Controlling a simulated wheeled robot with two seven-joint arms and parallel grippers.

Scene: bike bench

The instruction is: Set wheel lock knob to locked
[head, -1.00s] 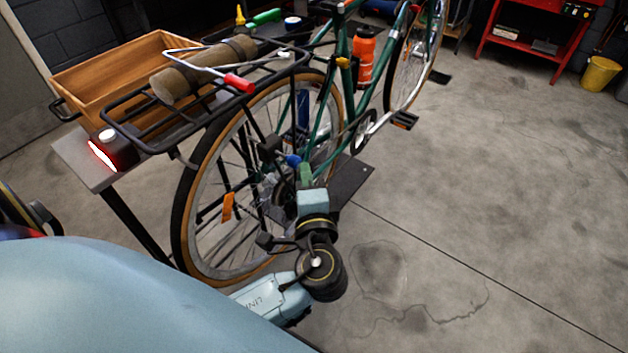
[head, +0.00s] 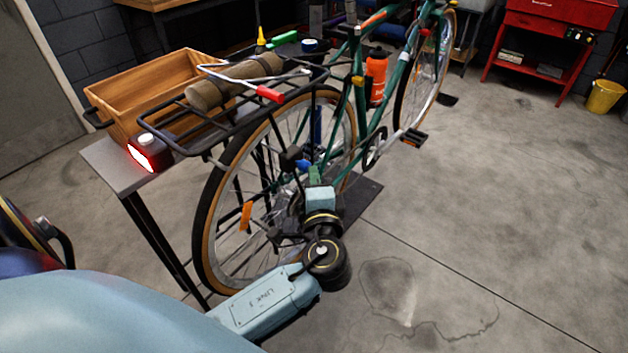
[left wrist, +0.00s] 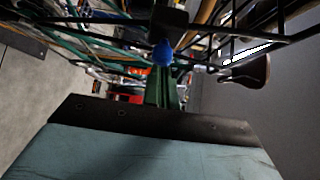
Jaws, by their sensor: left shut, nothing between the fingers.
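A small blue knob (head: 302,166), which looks like the wheel lock knob, sits on a dark block (head: 290,158) beside the rear wheel (head: 208,228). Its lock setting cannot be read. My left gripper (head: 314,175) has green fingers, shut and empty, just right of and slightly below the knob. In the left wrist view the blue knob (left wrist: 162,53) is straight beyond the green fingertips (left wrist: 163,78). I cannot tell whether they touch it. My right gripper is not in view.
The green bicycle's black rear rack (head: 205,145) overhangs the wheel. A wooden box (head: 112,112) and a lit red lamp (head: 148,153) stand on a grey bench (head: 105,160). An orange bottle (head: 376,80) is on the frame.

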